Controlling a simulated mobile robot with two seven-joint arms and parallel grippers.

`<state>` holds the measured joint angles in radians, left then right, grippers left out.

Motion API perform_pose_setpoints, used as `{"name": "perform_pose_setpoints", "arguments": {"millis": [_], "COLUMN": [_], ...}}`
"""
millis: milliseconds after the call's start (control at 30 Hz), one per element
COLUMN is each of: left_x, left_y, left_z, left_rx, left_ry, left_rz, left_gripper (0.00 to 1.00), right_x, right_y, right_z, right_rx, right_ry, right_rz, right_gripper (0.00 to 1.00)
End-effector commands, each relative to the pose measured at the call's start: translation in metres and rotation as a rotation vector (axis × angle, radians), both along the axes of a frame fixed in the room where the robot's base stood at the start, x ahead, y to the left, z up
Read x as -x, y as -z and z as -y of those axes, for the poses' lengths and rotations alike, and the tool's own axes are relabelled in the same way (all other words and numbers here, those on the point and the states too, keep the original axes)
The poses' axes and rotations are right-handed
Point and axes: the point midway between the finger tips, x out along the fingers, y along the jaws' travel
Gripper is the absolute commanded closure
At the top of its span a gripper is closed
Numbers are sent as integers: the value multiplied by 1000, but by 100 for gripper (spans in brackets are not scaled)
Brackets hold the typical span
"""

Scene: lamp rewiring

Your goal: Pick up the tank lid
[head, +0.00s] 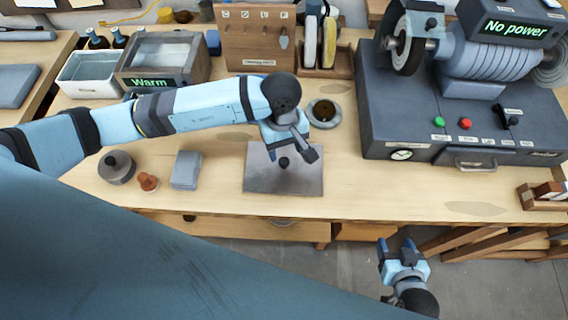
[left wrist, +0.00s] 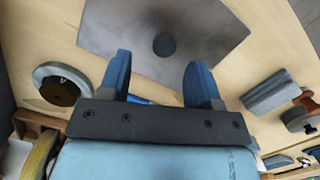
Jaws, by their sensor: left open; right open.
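The tank lid looks to be the flat grey square plate (head: 262,180) with a dark round knob (head: 284,163), lying on the bench. In the left wrist view the plate (left wrist: 125,30) and its knob (left wrist: 164,44) are ahead of the fingers. My left gripper (head: 291,143) is open and empty above the plate's far part. Its two blue fingers (left wrist: 158,75) show apart, with the knob beyond the gap between them. The tank looks to be the grey box marked "Warm" (head: 165,52) at the back left. My right gripper (head: 397,245) is open and empty, in front of the bench edge.
A round dish (head: 323,113) sits just behind the plate. A grey block (head: 186,170), a brown knobbed piece (head: 148,182) and a round grey piece (head: 117,167) lie to the left. A large grey machine (head: 440,120) reading "No power" fills the right. Bench right of the plate is clear.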

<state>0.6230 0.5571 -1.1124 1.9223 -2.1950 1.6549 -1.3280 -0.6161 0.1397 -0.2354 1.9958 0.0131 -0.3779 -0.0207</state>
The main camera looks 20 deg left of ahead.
Motion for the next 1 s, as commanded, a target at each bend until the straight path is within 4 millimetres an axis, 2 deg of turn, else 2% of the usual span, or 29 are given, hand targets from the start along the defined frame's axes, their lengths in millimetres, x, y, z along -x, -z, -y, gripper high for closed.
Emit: {"name": "perform_pose_setpoints", "arguments": {"millis": [233, 333, 633, 667, 900, 1000], "left_x": [8, 8, 9, 9, 9, 8], "left_y": [30, 43, 51, 51, 51, 50], "left_z": [-2, -1, 0, 0, 0, 0], "left_rx": [0, 0, 1, 1, 1, 1], "left_ry": [-4, -3, 0, -1, -1, -1], "left_rz": [-6, -4, 0, 0, 0, 0], "left_gripper": [42, 42, 42, 45, 100, 100], "right_x": [-1, -2, -1, -1, 0, 0], "right_y": [-17, -18, -15, -15, -14, -15], "right_z": [1, 2, 4, 4, 3, 2], "right_rx": [1, 3, 5, 6, 5, 5], "right_ry": [1, 5, 8, 8, 7, 6], "right_rz": [2, 6, 1, 0, -3, -2], "right_gripper": [42, 42, 42, 42, 42, 42]}}
